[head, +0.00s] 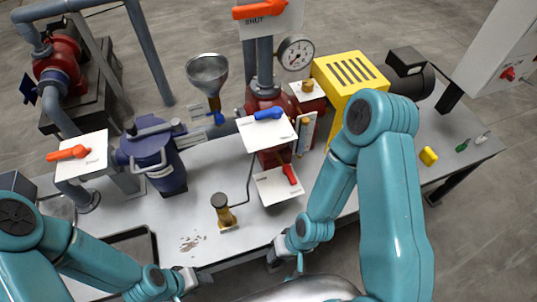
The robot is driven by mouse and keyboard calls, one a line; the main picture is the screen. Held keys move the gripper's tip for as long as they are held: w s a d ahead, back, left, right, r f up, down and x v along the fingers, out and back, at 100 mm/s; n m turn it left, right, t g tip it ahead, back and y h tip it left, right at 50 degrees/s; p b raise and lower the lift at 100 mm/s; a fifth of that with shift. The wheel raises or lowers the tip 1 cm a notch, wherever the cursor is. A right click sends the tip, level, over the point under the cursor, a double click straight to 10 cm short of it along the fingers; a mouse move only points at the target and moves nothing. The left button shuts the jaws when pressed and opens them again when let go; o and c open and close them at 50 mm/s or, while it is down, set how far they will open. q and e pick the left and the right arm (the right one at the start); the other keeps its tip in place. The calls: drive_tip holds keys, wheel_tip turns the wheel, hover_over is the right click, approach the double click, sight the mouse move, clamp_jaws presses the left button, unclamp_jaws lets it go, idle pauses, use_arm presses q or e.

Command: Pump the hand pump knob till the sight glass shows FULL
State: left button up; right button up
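The hand pump is a small brass-coloured body with a dark round knob (219,201) on top, standing on a small base at the bench's front middle. A thin dark line runs from it up to the red machine. What looks like the sight glass (304,132) is a narrow upright tube with brass ends on a pale plate, right of the middle; its level and marking are too small to read. My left gripper (188,281) is at the bench's front edge, below and left of the pump. My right gripper (279,249) is at the front edge, right of the pump. Both look empty; their fingers are unclear.
A blue lidded vessel (155,160) stands left, a steel funnel (207,74) behind the pump. A blue-handled valve (268,113) and a red lever (290,174) sit right of it. A yellow guard (349,80) and a gauge (296,54) are behind. Bare bench surrounds the pump.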

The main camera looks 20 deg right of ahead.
drive_tip(key=shift+c, duration=0.3)
clamp_jaws()
idle(1.6)
